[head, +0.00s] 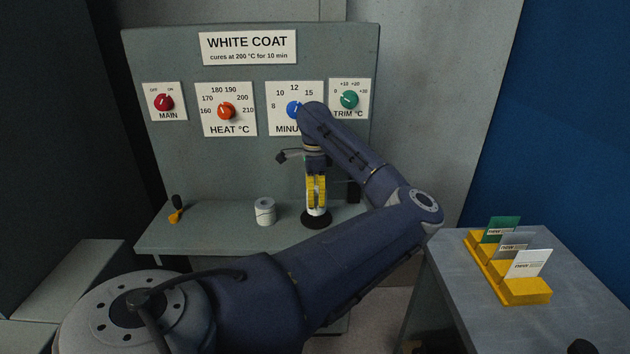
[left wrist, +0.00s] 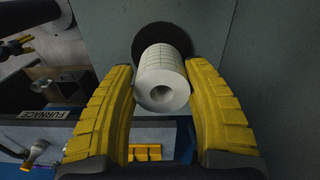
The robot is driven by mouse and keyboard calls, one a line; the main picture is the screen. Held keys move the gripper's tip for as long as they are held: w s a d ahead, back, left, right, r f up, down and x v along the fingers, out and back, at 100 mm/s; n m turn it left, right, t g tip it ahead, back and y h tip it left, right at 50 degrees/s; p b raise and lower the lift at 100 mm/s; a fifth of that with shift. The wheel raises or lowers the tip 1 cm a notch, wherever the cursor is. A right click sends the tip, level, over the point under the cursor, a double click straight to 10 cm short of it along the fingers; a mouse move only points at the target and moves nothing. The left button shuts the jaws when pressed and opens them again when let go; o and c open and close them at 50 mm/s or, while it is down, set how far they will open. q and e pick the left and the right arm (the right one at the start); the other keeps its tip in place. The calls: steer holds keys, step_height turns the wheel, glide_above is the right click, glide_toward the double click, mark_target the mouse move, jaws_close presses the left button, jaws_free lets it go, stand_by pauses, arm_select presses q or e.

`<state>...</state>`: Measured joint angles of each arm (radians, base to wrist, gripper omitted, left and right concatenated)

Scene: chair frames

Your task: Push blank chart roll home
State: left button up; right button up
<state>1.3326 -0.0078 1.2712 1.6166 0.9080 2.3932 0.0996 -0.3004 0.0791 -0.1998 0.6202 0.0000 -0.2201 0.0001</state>
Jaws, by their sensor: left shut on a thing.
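A pale chart roll (left wrist: 165,72) with faint ruled lines stands upright between the yellow fingers of my left gripper (left wrist: 163,85) in the left wrist view. Its hollow end faces the camera. A dark round disc (left wrist: 140,47) lies behind its far end; I cannot tell whether the roll touches it. In the head view my left gripper (head: 317,190) points down over the black disc (head: 320,219) on the grey shelf, shut on this roll, whose white lower part shows below the fingers. A second white roll (head: 265,211) stands on the shelf to the left. My right gripper is not in view.
A grey panel (head: 225,160) with several knobs and a WHITE COAT sign (head: 248,47) rises behind the shelf (head: 215,239). An orange and black item (head: 176,211) is at the shelf's left. A yellow card rack (head: 525,291) stands on the right table (head: 465,310).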

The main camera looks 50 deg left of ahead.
arm_select(q)
steer(key=shift+f, duration=1.45)
steer(key=shift+c, duration=0.8)
steer(key=o, duration=1.4)
steer(key=shift+c, duration=0.2)
step_height(320, 180, up, 12)
steer(key=shift+s, duration=0.1)
